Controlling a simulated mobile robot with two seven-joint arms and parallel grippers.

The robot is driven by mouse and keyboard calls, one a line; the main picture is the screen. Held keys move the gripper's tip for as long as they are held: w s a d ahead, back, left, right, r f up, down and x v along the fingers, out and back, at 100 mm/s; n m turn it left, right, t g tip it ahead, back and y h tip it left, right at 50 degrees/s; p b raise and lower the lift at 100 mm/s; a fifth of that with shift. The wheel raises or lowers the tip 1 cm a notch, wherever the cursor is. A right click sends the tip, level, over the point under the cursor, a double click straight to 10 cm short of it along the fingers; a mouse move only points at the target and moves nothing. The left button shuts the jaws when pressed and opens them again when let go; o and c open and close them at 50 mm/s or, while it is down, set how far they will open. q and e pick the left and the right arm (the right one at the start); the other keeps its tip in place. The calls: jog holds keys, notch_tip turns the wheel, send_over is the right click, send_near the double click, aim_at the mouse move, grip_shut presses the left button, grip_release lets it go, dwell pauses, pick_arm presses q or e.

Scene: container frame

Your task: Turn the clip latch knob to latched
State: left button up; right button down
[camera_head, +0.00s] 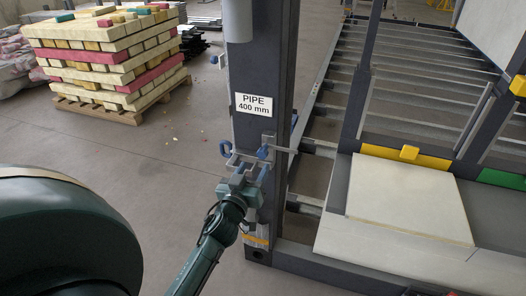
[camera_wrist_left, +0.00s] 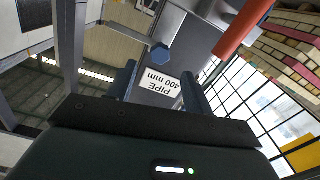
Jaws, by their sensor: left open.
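The clip latch knob is a blue hexagonal piece (camera_wrist_left: 160,58) in the left wrist view, with a grey bar running from it toward the upper left. In the head view a blue piece that looks like the same knob (camera_head: 263,151) sits on the dark post (camera_head: 260,72), below its "PIPE 400 mm" label (camera_head: 256,105). My left gripper (camera_head: 244,156) is open and empty in front of the post. In the wrist view the knob appears beyond the gap between its fingers (camera_wrist_left: 160,86); contact cannot be told. My right gripper is out of view.
A dark metal frame with grey rails (camera_head: 425,85) stands to the right. A pale panel (camera_head: 405,200) lies on its lower right. A pallet stack of yellow and red blocks (camera_head: 105,55) stands at the back left.

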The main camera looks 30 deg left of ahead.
aim_at(261, 155)
pick_arm(q)
jog(key=x, duration=0.8)
jog(key=shift+w, duration=0.1)
jog(key=shift+d, duration=0.1)
grip_shut()
